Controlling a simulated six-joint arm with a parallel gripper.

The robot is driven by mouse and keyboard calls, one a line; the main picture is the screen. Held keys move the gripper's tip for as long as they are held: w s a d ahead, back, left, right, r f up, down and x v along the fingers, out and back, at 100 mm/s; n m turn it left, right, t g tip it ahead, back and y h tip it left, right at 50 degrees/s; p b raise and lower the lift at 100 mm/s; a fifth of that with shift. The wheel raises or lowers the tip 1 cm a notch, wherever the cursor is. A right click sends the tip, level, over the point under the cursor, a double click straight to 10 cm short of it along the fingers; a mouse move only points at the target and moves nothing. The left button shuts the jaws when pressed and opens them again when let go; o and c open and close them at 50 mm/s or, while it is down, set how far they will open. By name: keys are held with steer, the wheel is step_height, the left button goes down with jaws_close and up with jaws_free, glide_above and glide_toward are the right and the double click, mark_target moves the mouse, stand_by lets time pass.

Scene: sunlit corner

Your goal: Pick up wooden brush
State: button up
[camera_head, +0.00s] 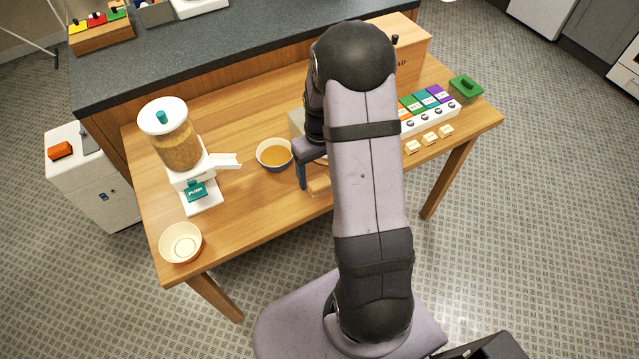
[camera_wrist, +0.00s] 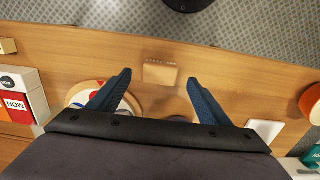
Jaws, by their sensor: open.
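The wooden brush appears to be the small light-brown block (camera_wrist: 160,75) lying on the table in the wrist view. A row of small dark marks runs along its upper edge. My gripper (camera_wrist: 158,80) is open and empty, with one blue finger on each side of the block in the picture. I cannot tell how high the fingers are above it. In the head view a pale wooden piece (camera_head: 319,187) shows beside my gripper (camera_head: 303,172), probably the same block. My arm hides much of that area.
The wooden table (camera_head: 250,215) holds a cereal dispenser (camera_head: 180,160), a bowl of orange-brown contents (camera_head: 274,155), an empty bowl (camera_head: 181,243), a coloured day-labelled box (camera_head: 430,115) and a green container (camera_head: 466,88). A round patterned plate (camera_wrist: 88,92) lies left of the block in the wrist view.

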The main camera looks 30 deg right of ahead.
mark_target(319, 183)
steer(key=shift+w+f+p, duration=0.1)
steer(key=shift+f+p, duration=0.25)
steer(key=shift+f, duration=1.25)
steer(key=c, duration=1.1)
steer(key=shift+c, duration=0.2)
steer(key=shift+r, duration=0.2)
step_height(319, 183, up, 10)
steer(key=b, duration=0.2)
steer(key=shift+f, duration=0.15)
